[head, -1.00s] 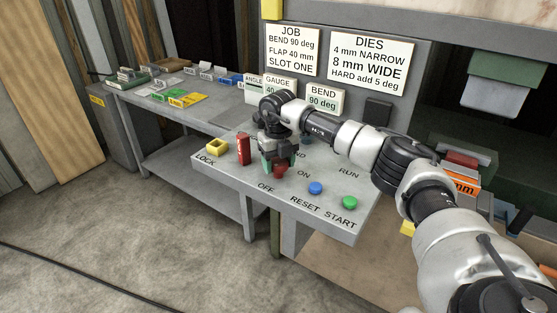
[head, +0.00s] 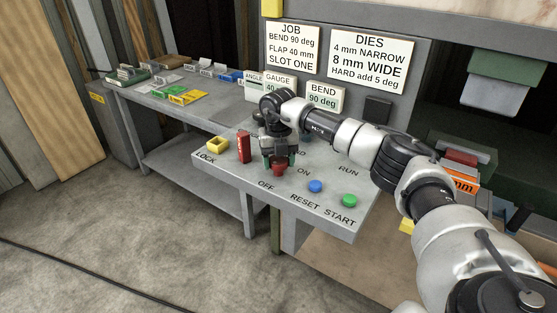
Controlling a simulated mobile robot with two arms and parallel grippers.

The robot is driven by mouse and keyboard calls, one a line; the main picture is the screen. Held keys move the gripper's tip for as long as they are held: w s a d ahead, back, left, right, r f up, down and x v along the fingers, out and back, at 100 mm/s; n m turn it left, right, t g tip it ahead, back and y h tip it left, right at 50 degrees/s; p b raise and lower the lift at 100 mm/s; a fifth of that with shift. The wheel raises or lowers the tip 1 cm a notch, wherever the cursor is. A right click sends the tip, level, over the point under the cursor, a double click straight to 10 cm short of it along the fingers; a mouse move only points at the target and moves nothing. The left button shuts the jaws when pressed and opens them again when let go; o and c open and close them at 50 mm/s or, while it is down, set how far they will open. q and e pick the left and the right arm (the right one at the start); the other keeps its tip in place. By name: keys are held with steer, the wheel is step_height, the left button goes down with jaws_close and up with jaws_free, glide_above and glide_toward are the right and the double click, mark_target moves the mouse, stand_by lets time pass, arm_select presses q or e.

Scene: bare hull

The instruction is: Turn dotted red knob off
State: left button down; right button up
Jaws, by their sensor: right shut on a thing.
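The red knob (head: 279,166) stands on the grey control panel (head: 226,173), between the printed words OFF and ON. My right gripper (head: 278,158) reaches down over the panel from the right and is shut on the knob. The gripper hides the upper and far part of the knob, and I cannot make out its dots or which way it points. My left gripper is not in view.
A red block (head: 243,147) and a yellow LOCK socket (head: 218,145) sit left of the knob. Blue RESET (head: 315,187) and green START (head: 349,201) buttons sit to its right. Signs stand behind. A long bench (head: 190,128) with several small parts extends left.

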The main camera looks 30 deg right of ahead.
mark_target(279, 159)
steer(key=o, duration=0.9)
steer(key=shift+r, duration=0.1)
step_height(279, 159, up, 11)
steer(key=b, duration=0.2)
